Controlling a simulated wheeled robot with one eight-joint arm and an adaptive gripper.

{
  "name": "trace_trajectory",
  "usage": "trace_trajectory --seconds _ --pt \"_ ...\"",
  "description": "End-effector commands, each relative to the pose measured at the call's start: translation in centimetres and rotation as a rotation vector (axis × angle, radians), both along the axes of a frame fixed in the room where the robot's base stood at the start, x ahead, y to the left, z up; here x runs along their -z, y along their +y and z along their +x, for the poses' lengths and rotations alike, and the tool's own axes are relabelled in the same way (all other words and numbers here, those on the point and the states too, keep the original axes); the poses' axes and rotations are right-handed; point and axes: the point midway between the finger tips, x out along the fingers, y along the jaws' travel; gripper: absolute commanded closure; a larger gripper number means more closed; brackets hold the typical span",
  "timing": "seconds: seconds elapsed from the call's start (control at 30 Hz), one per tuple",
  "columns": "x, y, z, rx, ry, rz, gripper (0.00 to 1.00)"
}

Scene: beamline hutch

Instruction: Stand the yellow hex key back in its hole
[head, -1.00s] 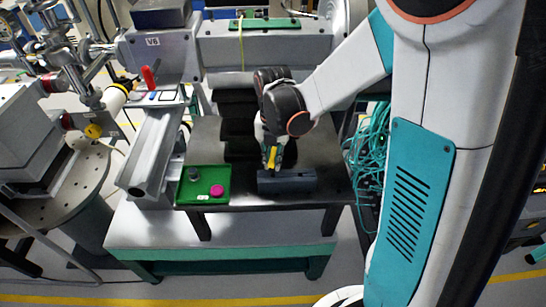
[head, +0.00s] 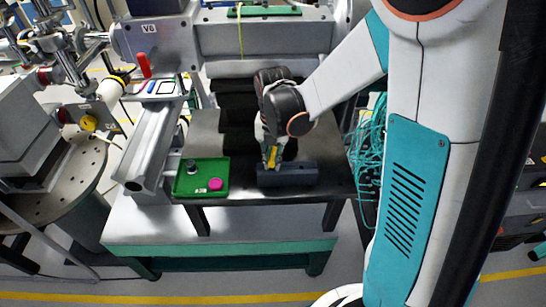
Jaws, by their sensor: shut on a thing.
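The yellow hex key (head: 272,157) is in my gripper (head: 271,164), which is shut on it. The key stands roughly upright at the left part of the dark grey block (head: 300,174) on the black table. My gripper is over that block. The key's lower end meets or lies in front of the block's top; I cannot tell whether it is inside a hole. The holes themselves are too small to make out.
A green tray (head: 181,186) with a magenta round piece (head: 215,184) and a grey cylinder (head: 191,166) is left of the block. A red-handled part (head: 144,66) stands at the back left. Teal cables (head: 368,160) hang right of the table (head: 235,193).

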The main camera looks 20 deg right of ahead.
Motion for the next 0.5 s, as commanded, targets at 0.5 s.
trace_trajectory --seconds 0.5 --pt "0.02 0.0 0.0 0.0 0.0 0.0 0.63"
